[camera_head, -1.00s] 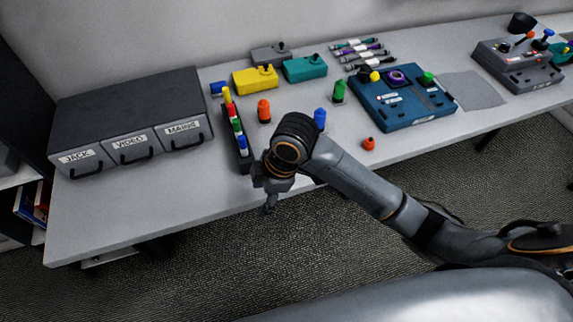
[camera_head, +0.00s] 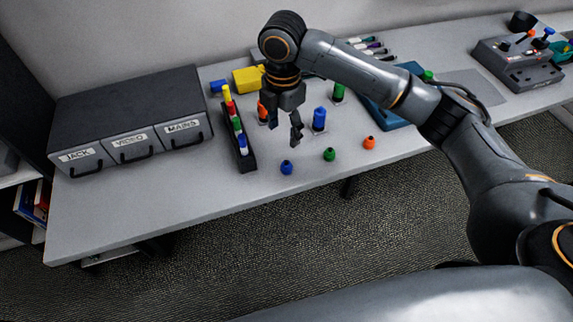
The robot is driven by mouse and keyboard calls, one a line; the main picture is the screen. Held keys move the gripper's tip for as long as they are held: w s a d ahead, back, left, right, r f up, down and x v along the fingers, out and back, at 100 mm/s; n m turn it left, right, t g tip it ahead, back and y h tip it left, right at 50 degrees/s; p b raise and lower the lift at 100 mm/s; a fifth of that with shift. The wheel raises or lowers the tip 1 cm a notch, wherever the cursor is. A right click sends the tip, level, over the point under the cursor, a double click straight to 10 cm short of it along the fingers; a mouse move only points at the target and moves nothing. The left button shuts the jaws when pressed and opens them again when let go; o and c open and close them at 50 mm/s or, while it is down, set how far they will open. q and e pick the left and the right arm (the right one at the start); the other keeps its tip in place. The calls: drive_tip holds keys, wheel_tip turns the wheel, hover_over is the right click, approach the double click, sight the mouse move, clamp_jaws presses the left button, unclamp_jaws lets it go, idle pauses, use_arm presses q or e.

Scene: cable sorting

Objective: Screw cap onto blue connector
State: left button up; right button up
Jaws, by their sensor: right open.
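The blue connector (camera_head: 319,119) stands upright on the table near the middle. A small round blue cap (camera_head: 287,168) lies near the table's front edge, apart from the connector and to its front left. My right gripper (camera_head: 285,130) points down above the table, open and empty. In the picture it is left of the blue connector and behind the blue cap. Its arm comes in from the right and hides part of the table's back. My left gripper is not in view.
A green cap (camera_head: 329,154) and an orange cap (camera_head: 369,143) lie along the front edge. An orange connector (camera_head: 263,113) and a green connector (camera_head: 338,92) stand nearby. A dark rack (camera_head: 247,159) of coloured pieces is left of the gripper. Labelled drawers (camera_head: 130,105) fill the left.

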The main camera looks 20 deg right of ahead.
sight(286, 162)
wheel_tip(286, 162, down, 8)
drive_tip(key=shift+f+p, duration=0.25)
drive_tip(key=shift+p, duration=0.25)
drive_tip(key=shift+d+f+p, duration=0.15)
drive_tip(key=shift+f+p, duration=0.15)
drive_tip(key=shift+f, duration=0.1)
wheel_tip(286, 162, down, 4)
drive_tip(key=shift+d+r+p, duration=0.15)
drive_tip(key=shift+r+p, duration=0.05)
drive_tip(key=shift+p, duration=0.35)
drive_tip(key=shift+f, duration=0.4)
drive_tip(key=c, duration=0.8)
